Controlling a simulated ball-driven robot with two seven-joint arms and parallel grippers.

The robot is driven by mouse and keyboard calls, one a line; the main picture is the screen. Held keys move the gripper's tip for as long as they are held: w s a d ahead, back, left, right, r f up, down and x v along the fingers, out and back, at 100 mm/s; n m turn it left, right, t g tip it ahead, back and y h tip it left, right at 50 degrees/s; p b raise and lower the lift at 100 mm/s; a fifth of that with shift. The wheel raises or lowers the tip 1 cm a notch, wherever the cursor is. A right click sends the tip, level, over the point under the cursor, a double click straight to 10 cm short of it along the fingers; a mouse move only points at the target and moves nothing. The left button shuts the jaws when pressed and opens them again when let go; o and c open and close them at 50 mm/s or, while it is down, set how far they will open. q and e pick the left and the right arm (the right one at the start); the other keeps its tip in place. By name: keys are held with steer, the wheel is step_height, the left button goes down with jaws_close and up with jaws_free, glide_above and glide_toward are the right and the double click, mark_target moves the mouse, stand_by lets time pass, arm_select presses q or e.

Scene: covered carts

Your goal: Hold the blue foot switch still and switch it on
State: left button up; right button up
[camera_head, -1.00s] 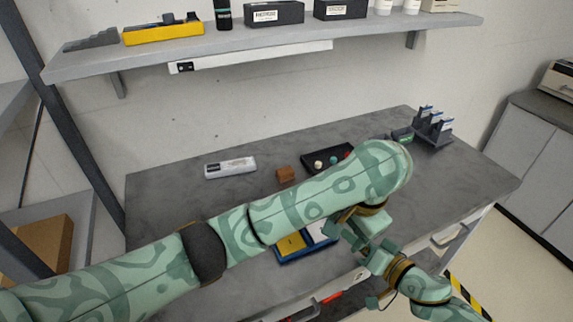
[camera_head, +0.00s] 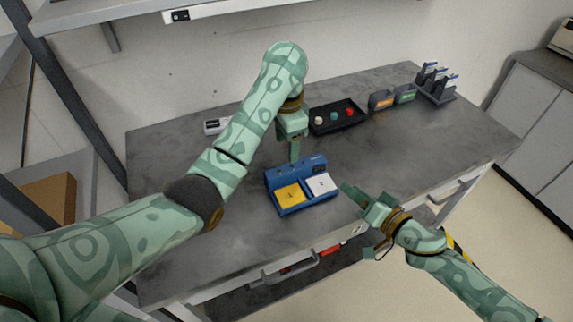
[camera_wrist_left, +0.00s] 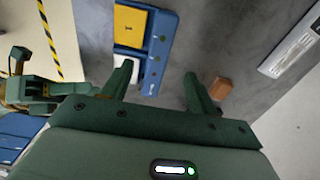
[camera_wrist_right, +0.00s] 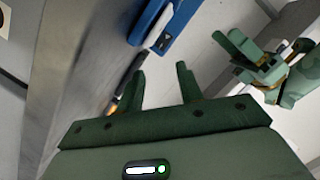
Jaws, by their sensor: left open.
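The blue foot switch (camera_head: 308,168) lies on the grey bench, with a yellow pad (camera_head: 289,195) on its left and a white pad (camera_head: 321,184) on its right. My left gripper (camera_head: 294,153) points down just behind its back edge. In the left wrist view the foot switch (camera_wrist_left: 157,45) shows beyond the open, empty fingers (camera_wrist_left: 156,85). My right gripper (camera_head: 362,194) is just right of the white pad, apart from it. In the right wrist view its fingers (camera_wrist_right: 162,80) are spread and empty, with an end of the foot switch (camera_wrist_right: 155,25) above them.
A black tray (camera_head: 338,124) with small knobs, two small bins (camera_head: 382,99) and a dark rack (camera_head: 436,84) stand at the back right. The bench's front left is clear.

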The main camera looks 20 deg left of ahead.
mark_target(286, 168)
arm_select(q)
step_height(286, 168, down, 9)
steer(key=shift+f, duration=0.15)
